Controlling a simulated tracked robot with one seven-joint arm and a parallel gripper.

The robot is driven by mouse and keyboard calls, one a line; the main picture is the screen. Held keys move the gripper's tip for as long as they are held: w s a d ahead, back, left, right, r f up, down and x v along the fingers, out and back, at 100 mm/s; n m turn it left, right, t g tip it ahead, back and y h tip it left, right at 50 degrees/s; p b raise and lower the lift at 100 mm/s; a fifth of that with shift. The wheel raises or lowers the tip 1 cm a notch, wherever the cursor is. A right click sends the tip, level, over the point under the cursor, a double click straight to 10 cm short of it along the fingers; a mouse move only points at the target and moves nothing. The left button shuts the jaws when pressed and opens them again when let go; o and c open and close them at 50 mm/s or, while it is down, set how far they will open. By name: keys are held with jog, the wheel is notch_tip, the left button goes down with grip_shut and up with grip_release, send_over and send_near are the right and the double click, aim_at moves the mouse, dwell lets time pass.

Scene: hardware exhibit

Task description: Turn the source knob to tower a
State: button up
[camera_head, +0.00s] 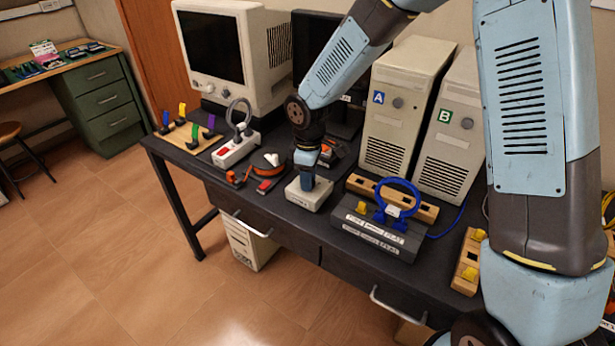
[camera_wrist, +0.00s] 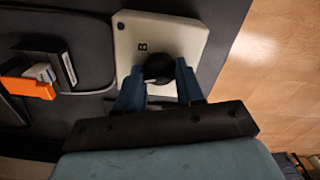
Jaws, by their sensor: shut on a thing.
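The source knob (camera_wrist: 159,67) is a round black knob on a small off-white box (camera_wrist: 190,38), seen in the wrist view. A letter B is printed on the box beside the knob. In the head view the box (camera_head: 309,196) sits on the dark bench, and the knob is hidden by my gripper (camera_head: 307,180). My gripper (camera_wrist: 160,85) comes down from above, its two blue fingers shut on the knob's sides. Tower A (camera_head: 400,105), beige with a blue A label, and tower B (camera_head: 450,130), with a green B label, stand behind. Which way the knob points is unclear.
A dark box with a blue ring (camera_head: 399,198) stands right of the knob box. A white power strip (camera_head: 236,150), red-and-black tools (camera_head: 268,172) and a beige monitor (camera_head: 225,50) are to the left. The bench's front edge is close to the knob box.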

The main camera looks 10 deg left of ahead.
jog(key=n, duration=0.5)
jog(key=shift+w+d, duration=0.15)
dwell(0.4)
jog(key=o, duration=0.8)
jog(key=shift+c, duration=0.2)
jog(key=shift+o, duration=1.3)
notch_tip(320, 180, up, 14)
jog(key=shift+f, duration=0.15)
